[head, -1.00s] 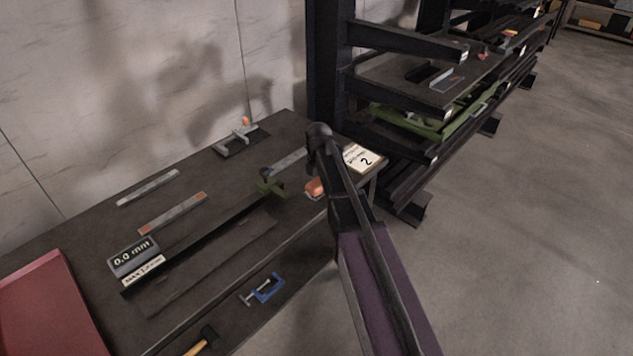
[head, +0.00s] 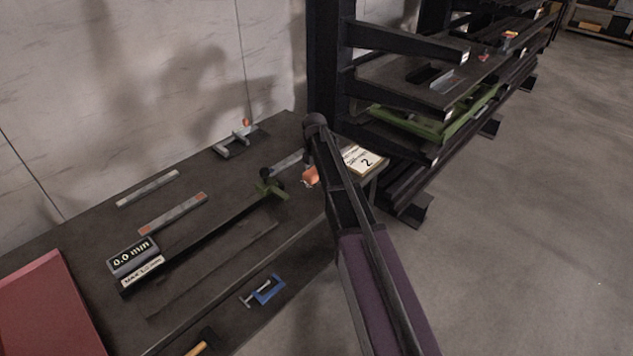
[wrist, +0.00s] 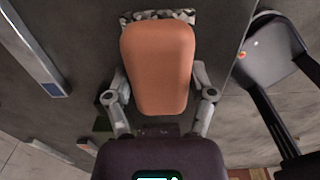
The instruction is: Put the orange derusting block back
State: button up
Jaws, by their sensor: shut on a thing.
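The orange derusting block (wrist: 158,65) is in the middle of the wrist view, between the two grey fingers of my gripper (wrist: 159,97), which is shut on it. A speckled grey strip (wrist: 130,17) shows at its far end; I cannot tell whether it is part of the block. In the head view the orange block (head: 310,176) shows at the right end of the dark bench, partly hidden by my arm. My fingers are hidden there. Whether the block touches the bench top is not clear.
A card marked 2 (head: 362,160) lies at the bench's right corner. A green clamp-like part (head: 268,189), metal bars (head: 172,214), a gauge reading 0.0 mm (head: 132,256) and a red panel (head: 45,310) are on the bench. A dark rack (head: 405,95) stands behind at right.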

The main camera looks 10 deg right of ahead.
aim_at(315, 181)
jog(key=shift+f+b, duration=1.5)
jog(key=shift+f, duration=0.3)
jog(key=shift+f, duration=0.1)
jog(key=o, duration=0.9)
jog(key=shift+o, duration=0.2)
notch_tip(315, 181, up, 12)
jog(key=p, duration=1.2)
jog(key=shift+s, duration=0.1)
